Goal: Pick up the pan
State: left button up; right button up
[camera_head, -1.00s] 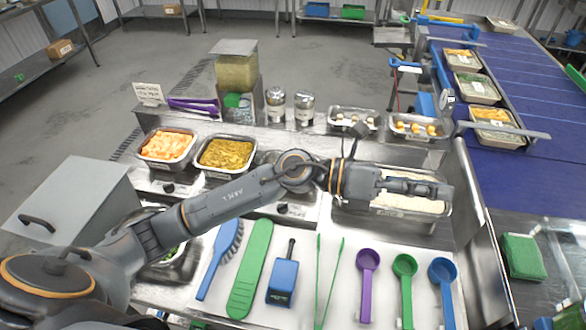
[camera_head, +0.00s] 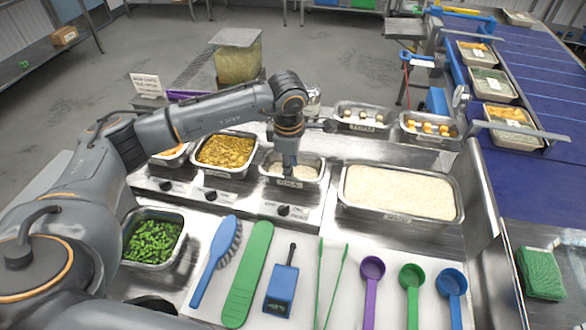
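Several metal food pans stand on the counter, and which one the task means cannot be told. My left gripper (camera_head: 289,171) points down over the small middle pan (camera_head: 317,181), which has pale contents and a label on its front. The fingers are at or just above this pan; contact cannot be told. They look narrow from here, and their opening is unclear. To the left is a pan of yellow-brown food (camera_head: 225,150). To the right is a large pan of rice (camera_head: 400,191). A pan of green beans (camera_head: 153,239) sits at the front left. My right gripper is not in view.
Two small pans (camera_head: 358,116) stand at the back. A blue conveyor (camera_head: 525,85) carries filled trays at the right.

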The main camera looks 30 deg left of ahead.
aim_at(291, 185)
pick_arm(q)
notch_tip(291, 185, down, 3)
jog(key=shift+w+r, duration=0.15)
jog(key=shift+r, duration=0.05)
jog(key=shift+f+p, duration=0.3)
jog(key=shift+p, duration=0.25)
jog(key=f, duration=0.1)
jog(key=f+p, duration=0.1)
jog(key=f, duration=0.1)
jog(key=shift+w+a+f+p, duration=0.1)
jog(key=shift+w+f+p, duration=0.2)
jog(key=shift+p, duration=0.1)
jog(key=shift+f, duration=0.5)
grip_shut()
jog(key=shift+r, duration=0.1)
